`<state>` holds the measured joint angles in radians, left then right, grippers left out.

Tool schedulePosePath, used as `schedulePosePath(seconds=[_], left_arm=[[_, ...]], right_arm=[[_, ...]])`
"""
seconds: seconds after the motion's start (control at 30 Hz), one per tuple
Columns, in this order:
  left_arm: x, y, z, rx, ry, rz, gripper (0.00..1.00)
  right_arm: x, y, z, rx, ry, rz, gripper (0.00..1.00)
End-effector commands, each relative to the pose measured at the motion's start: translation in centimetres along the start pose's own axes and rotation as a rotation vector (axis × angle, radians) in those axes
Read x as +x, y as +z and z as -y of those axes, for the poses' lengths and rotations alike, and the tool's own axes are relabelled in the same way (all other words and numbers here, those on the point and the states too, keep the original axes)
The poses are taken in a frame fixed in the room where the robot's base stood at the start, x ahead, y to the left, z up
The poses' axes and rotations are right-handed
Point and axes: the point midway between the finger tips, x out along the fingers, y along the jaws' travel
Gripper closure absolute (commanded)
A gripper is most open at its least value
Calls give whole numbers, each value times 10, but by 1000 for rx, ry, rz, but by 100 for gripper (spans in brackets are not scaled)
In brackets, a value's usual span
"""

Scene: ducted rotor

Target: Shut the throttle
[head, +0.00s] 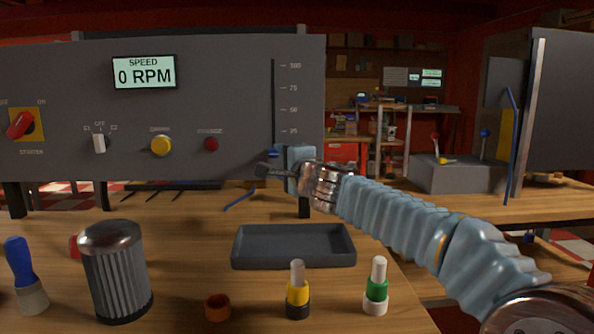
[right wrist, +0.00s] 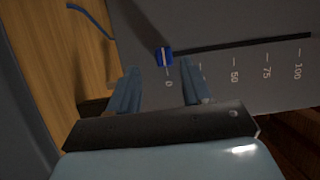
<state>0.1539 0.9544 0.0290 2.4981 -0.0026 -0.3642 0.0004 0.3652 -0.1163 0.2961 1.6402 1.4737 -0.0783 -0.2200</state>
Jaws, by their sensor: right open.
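The throttle is a vertical slot (head: 275,95) on the grey panel, with a scale marked up to 100. Its blue knob (head: 274,153) sits at the bottom of the slot. In the right wrist view the blue knob (right wrist: 164,57) is beside the 0 mark, at the end of the dark slot (right wrist: 240,42). My right gripper (head: 273,168) is at the panel's lower right, just below the knob. In the right wrist view my right gripper (right wrist: 159,82) is open and empty, with the knob just beyond and between its fingertips. My left gripper is not in view.
The panel (head: 220,110) also carries a display (head: 145,72) reading 0 RPM, a red starter switch (head: 20,125), a yellow button (head: 161,145) and a red one (head: 211,144). Below are a grey tray (head: 293,262), a ribbed metal cylinder (head: 115,275) and small bottles (head: 297,295).

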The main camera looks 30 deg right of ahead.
Motion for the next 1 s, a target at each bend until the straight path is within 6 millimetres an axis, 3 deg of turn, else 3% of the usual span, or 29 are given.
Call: schedulePosePath(seconds=[0.2, 0.4, 0.6, 1.0], left_arm=[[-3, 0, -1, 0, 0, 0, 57], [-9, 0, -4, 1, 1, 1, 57], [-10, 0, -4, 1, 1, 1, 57], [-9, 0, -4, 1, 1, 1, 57]], right_arm=[[-57, 0, 2, -1, -2, -2, 51], [-91, 0, 1, 0, 1, -1, 51], [-103, 0, -1, 2, 2, -1, 51], [-103, 0, -1, 2, 2, -1, 51]])
